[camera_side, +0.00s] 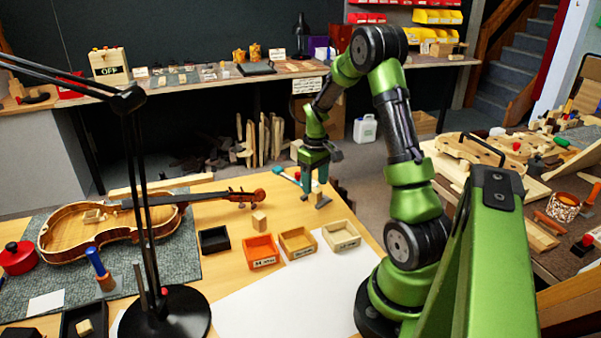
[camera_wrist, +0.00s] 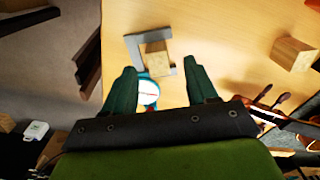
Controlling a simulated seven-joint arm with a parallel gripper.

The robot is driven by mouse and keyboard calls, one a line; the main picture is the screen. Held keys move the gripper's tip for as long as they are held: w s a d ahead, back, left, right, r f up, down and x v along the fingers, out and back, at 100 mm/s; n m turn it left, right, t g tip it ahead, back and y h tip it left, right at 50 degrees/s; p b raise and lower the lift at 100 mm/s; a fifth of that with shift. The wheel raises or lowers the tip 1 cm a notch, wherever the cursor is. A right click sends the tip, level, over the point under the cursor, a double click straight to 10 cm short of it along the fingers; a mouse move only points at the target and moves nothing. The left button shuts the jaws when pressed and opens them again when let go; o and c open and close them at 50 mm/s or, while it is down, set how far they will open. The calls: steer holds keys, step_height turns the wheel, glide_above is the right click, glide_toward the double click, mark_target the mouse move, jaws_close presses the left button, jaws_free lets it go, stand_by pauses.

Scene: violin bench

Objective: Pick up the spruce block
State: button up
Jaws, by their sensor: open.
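Two pale wooden blocks are on the tabletop near my gripper (camera_side: 315,180), and I cannot tell by label which is spruce. One block (camera_wrist: 156,58) sits by a grey metal angle piece (camera_wrist: 134,42), ahead of and between my open fingertips (camera_wrist: 160,68) in the wrist view. In the side view this block (camera_side: 316,188) is partly hidden by my fingers. My gripper points down above it and appears empty. The other block (camera_side: 259,221) stands behind the small trays, and it shows at the right in the wrist view (camera_wrist: 293,54).
A black tray (camera_side: 202,248), an orange tray (camera_side: 247,264) and two wooden trays (camera_side: 283,252) (camera_side: 329,247) stand nearer the camera. A violin (camera_side: 75,245) lies left. A round white-faced dial (camera_wrist: 148,92) shows below the angle piece. The table edge is close to my gripper.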

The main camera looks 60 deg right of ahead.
mark_target(315, 190)
step_height(315, 190, down, 4)
steer(key=shift+s+d+f, duration=0.1)
steer(key=c, duration=1)
